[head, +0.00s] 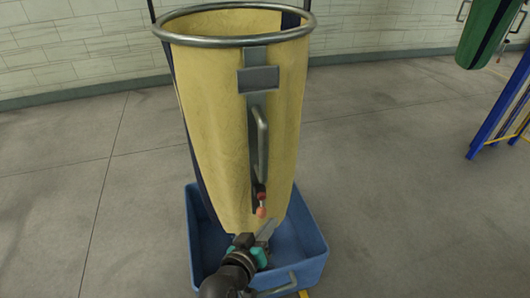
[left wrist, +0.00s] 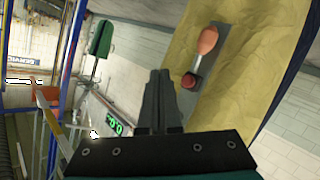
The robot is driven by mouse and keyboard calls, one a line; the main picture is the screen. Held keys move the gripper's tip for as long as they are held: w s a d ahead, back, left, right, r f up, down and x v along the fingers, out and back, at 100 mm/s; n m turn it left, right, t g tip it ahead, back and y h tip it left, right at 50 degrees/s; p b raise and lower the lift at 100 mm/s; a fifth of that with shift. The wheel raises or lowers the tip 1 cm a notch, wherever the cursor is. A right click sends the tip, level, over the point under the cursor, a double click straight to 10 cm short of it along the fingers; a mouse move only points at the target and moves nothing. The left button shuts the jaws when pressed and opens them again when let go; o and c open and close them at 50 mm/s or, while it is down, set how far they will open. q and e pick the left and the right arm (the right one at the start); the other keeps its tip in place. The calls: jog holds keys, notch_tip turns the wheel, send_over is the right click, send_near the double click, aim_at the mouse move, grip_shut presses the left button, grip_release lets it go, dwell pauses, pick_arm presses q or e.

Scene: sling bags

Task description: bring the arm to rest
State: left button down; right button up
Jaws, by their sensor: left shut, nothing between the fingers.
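My left gripper (head: 267,231) is low in front of the yellow sling bag (head: 215,120), above the blue bin. Its fingers are together and empty; they also show shut in the left wrist view (left wrist: 160,88). The bag hangs from a round metal ring (head: 235,39). A grey metal handle (head: 262,140) runs down its front, with a red and pink knob (head: 261,205) at the lower end, just above the gripper. The knob also shows in the left wrist view (left wrist: 207,42), apart from the fingers. My right gripper is out of view.
The blue bin (head: 308,230) stands on the floor under the bag; its inside is partly hidden. A green bag (head: 492,35) and a blue and yellow frame (head: 497,120) are at the right. The grey floor (head: 400,170) between is clear.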

pick_arm(q)
jog(key=s+a+f+g+y, duration=0.1)
jog(key=s+a+f+g, duration=0.15)
jog(key=s+f, duration=0.4)
jog(key=s+a+f+m+g+y, duration=0.1)
jog(key=s+a+f+g, duration=0.15)
jog(key=f, duration=0.65)
jog(key=s+a+f+g+y, duration=0.1)
jog(key=s+a+f, duration=0.2)
jog(key=s+f, duration=0.35)
jog(key=s+a+f+m+g+y, duration=0.1)
jog(key=s+a+f+g, duration=0.2)
jog(key=s, duration=0.9)
jog(key=s+a+f+g+y, duration=0.2)
jog(key=s+a+f+g, duration=0.1)
jog(key=s+a+f, duration=0.4)
jog(key=s+f, duration=0.3)
jog(key=s, duration=0.2)
jog(key=shift+s+a+m, duration=0.15)
jog(key=shift+a+m, duration=0.15)
jog(key=shift+m, duration=0.1)
